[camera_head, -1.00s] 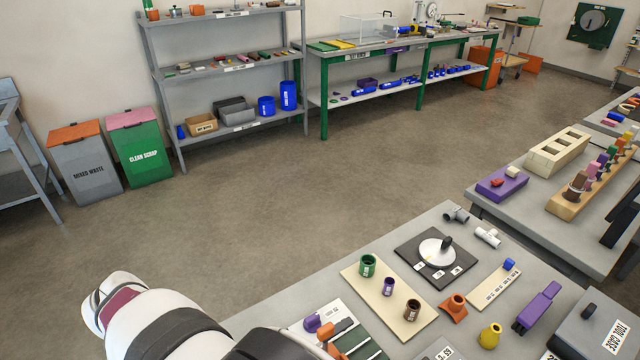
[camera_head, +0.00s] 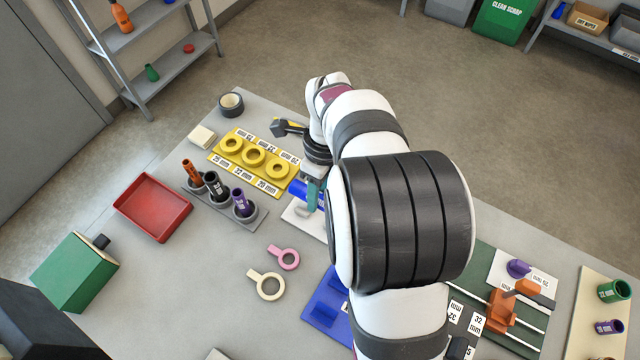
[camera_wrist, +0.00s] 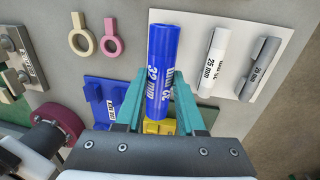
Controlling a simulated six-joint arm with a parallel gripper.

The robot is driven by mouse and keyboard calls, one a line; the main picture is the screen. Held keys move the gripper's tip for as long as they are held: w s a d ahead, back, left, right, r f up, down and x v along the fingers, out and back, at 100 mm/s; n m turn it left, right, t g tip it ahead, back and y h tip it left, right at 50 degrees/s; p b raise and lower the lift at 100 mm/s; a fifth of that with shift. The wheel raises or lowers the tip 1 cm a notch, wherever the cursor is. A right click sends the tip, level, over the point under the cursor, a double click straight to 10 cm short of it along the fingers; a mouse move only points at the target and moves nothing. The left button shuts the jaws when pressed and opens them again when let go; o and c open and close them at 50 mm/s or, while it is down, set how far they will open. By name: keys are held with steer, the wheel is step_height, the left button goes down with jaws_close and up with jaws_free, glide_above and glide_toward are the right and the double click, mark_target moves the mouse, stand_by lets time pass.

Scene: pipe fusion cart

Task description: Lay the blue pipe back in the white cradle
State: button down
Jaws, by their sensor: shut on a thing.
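The blue pipe (camera_wrist: 163,65), marked 32 mm, is between the teal fingers of my gripper (camera_wrist: 160,85) in the wrist view. My gripper is shut on it. The pipe's far end overlaps the left part of a white board (camera_wrist: 268,20); I cannot tell whether it touches the board. A white pipe (camera_wrist: 212,62) and a grey pipe (camera_wrist: 259,68) lie side by side on that board, right of the blue pipe. In the head view my gripper (camera_head: 311,190) and the blue pipe (camera_head: 297,188) are partly hidden by my arm, above the white board (camera_head: 300,216).
A blue fixture (camera_head: 322,312) and cream (camera_head: 268,285) and pink (camera_head: 284,257) rings lie nearby. A yellow ring board (camera_head: 221,163) and a grey stand (camera_head: 218,214) with upright tubes are left of my gripper. A red tray (camera_head: 152,207) stands further left.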

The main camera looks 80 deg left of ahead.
steer(key=shift+f, duration=3.2)
steer(key=shift+f, duration=0.15)
steer(key=shift+c, duration=2.2)
jaws_free()
step_height(320, 180, up, 16)
steer(key=w+a, duration=0.1)
steer(key=shift+w+a+f, duration=0.2)
steer(key=shift+w+a, duration=0.15)
